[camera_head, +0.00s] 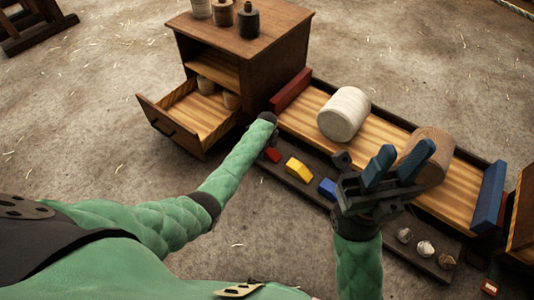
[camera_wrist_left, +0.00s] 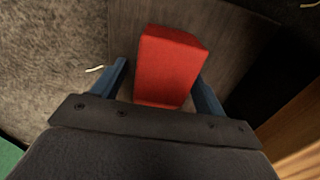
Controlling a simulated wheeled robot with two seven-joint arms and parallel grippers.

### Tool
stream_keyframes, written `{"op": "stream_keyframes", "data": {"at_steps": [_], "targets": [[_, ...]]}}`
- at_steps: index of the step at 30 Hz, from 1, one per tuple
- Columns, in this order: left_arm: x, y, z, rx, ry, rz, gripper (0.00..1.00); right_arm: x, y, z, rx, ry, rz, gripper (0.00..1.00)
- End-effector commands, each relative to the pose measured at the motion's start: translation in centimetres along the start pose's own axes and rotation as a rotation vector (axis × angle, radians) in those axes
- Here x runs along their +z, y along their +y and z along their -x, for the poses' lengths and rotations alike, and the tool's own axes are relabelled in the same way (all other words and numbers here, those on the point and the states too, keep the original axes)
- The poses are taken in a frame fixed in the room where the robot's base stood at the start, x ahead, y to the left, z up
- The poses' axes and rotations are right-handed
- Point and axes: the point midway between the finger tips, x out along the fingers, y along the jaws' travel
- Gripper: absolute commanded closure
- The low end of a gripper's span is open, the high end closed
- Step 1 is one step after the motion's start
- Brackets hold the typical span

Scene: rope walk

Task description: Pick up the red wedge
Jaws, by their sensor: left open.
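The red wedge (camera_wrist_left: 168,68) lies on a dark board between the two blue fingers of my left gripper (camera_wrist_left: 161,72) in the left wrist view. The fingers are open, one on each side of it; I cannot tell whether either touches it. In the head view the red wedge (camera_head: 273,156) is at the left end of a dark low shelf, partly hidden by my left arm's end. My right gripper (camera_head: 404,156) is raised over the right part of the bench, its blue fingers apart and empty.
A yellow block (camera_head: 298,170) and a blue block (camera_head: 328,188) lie on the same dark shelf (camera_head: 285,157). The wooden bench behind carries a white roll (camera_head: 343,114) and a tan roll (camera_head: 428,157). A cabinet with an open drawer (camera_head: 183,122) stands left.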

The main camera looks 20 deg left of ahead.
Motion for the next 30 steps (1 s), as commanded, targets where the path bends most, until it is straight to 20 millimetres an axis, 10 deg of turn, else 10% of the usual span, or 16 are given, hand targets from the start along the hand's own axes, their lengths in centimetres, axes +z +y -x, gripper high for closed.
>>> {"op": "stream_keyframes", "data": {"at_steps": [6,15,30], "targets": [[0.0,0.0,0.0,-0.001,0.0,0.0,0.27,0.0,0.0,0.0,-0.001,-0.002,0.0,0.64],[0.0,0.0,0.0,-0.001,0.0,0.0,0.8,0.0,0.0,0.0,0.0,0.0,0.0,0.64],[0.2,-0.1,3.7,-0.002,-0.002,-0.001,0.8,-0.3,0.3,-2.2,0.017,0.021,-0.011,0.64]]}}
